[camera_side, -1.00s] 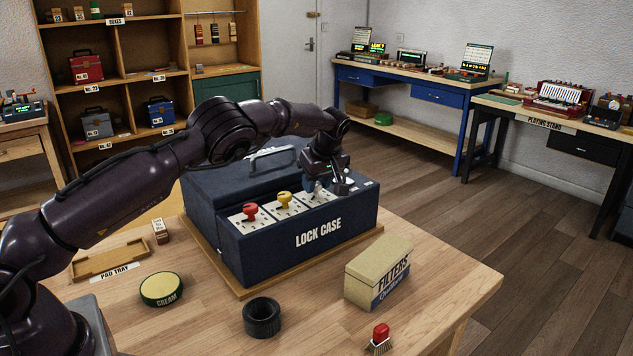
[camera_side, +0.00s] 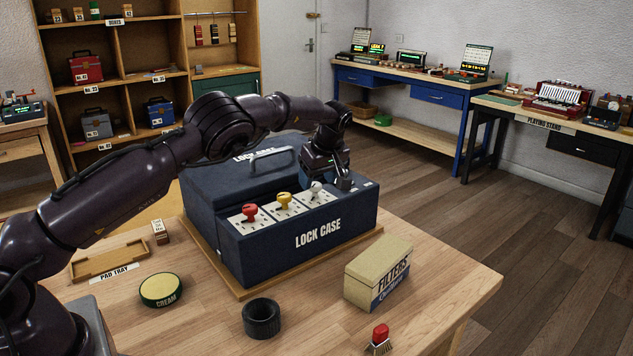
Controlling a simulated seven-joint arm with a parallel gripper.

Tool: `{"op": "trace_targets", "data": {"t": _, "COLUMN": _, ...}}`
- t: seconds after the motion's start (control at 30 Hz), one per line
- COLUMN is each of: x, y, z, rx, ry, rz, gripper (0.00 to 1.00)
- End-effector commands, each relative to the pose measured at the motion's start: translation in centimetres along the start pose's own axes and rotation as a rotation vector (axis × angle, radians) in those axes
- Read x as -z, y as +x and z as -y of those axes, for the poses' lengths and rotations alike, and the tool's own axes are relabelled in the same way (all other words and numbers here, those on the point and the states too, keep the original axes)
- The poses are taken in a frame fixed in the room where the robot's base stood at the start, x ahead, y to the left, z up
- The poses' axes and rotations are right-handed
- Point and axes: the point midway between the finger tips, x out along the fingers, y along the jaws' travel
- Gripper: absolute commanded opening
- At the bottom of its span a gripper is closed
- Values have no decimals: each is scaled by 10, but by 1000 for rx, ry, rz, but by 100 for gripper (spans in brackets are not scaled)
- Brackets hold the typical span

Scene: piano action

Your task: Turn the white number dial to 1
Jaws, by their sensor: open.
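The dark blue lock case (camera_side: 262,247) stands on a wooden board on the table. On its front ledge are a red dial (camera_side: 249,211), a yellow dial (camera_side: 284,200) and the white number dial (camera_side: 316,188), each on a white plate. The numbers and the white dial's pointing direction are too small to read. My gripper (camera_side: 343,184) is open, pointing down just right of the white dial, over the ledge's right end. I see a gap between its fingers and the white dial, though depth is hard to judge.
A cream tin (camera_side: 162,290), a black ring (camera_side: 261,318), a filters box (camera_side: 378,272), a red-handled brush (camera_side: 380,339) and a pad tray (camera_side: 108,262) lie around the case. The case's lid handle (camera_side: 271,161) rises behind the dials.

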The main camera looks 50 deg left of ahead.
Motion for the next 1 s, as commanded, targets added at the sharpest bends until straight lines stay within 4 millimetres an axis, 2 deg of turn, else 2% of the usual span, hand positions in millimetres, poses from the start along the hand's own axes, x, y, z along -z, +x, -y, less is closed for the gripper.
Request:
{"op": "trace_targets", "data": {"t": 0.3, "x": 0, "y": -72, "z": -1, "rx": -5, "ry": -1, "rz": 0, "gripper": 59}}
{"op": "trace_targets", "data": {"t": 0.5, "x": 0, "y": -102, "z": 0, "rx": -4, "ry": 0, "rz": -1, "gripper": 59}}
{"op": "trace_targets", "data": {"t": 0.67, "x": 0, "y": -112, "z": 0, "rx": -2, "ry": 0, "rz": 0, "gripper": 59}}
{"op": "trace_targets", "data": {"t": 1.0, "x": 0, "y": -112, "z": 0, "rx": -1, "ry": 0, "rz": 0, "gripper": 59}}
